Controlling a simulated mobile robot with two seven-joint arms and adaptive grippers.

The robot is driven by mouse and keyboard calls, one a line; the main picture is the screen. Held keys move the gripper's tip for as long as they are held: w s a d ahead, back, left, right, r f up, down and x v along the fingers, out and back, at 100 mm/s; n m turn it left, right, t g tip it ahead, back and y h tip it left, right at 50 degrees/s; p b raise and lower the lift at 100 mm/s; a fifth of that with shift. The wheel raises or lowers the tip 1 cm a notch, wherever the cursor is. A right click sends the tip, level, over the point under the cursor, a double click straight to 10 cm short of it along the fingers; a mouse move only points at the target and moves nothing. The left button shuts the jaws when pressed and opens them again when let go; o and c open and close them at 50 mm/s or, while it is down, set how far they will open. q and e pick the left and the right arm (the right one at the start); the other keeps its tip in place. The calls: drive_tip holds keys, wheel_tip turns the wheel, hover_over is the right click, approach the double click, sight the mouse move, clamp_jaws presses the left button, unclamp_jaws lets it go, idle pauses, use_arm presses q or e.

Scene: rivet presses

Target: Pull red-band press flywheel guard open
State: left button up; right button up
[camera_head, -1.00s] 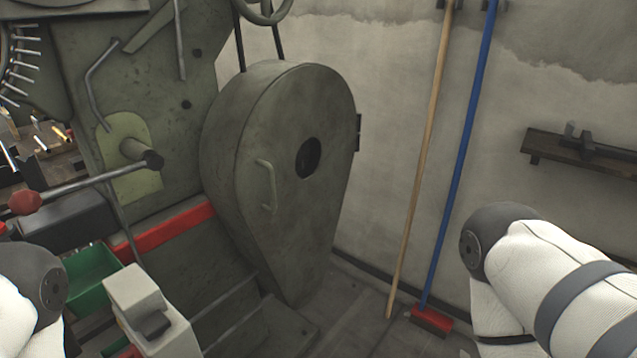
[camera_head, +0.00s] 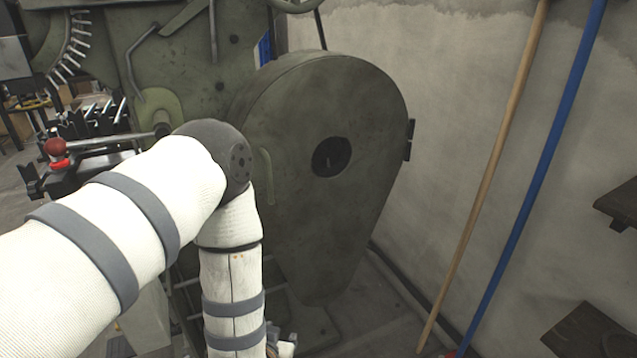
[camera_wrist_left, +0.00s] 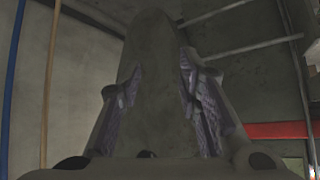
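The flywheel guard (camera_head: 352,215) is a big grey-green teardrop cover with a dark round hole, standing shut against the press (camera_head: 200,85). Its curved handle (camera_head: 265,175) shows on its left side, just beyond my left elbow. My left arm crosses in front of the press and points down. The red band (camera_wrist_left: 285,130) shows at right there. My right gripper is out of view.
A wooden pole (camera_head: 490,165) and a blue pole (camera_head: 545,160) lean on the wall right of the guard. A dark shelf (camera_head: 618,205) juts from the wall at right. A red-knobbed lever (camera_head: 57,147) sticks out at left. Floor shows between guard and wall.

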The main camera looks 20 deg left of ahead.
use_arm(q)
drive_tip(key=w+a+r+n+t+y, duration=0.1)
drive_tip(key=w+r+n+t+y, duration=0.15)
drive_tip(key=w+r, duration=0.5)
drive_tip(key=n+t+y, duration=0.3)
drive_tip(key=y, duration=0.3)
approach(270, 183)
drive_tip(key=shift+m+h, duration=0.25)
drive_tip(key=b+x, duration=0.1)
drive_tip(key=x, duration=0.9)
drive_tip(key=shift+w+a+r, duration=0.2)
drive_tip(key=shift+a, duration=0.15)
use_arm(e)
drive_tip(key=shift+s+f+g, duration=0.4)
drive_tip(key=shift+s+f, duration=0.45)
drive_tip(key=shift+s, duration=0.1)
use_arm(q)
drive_tip(key=shift+c, duration=0.2)
clamp_jaws()
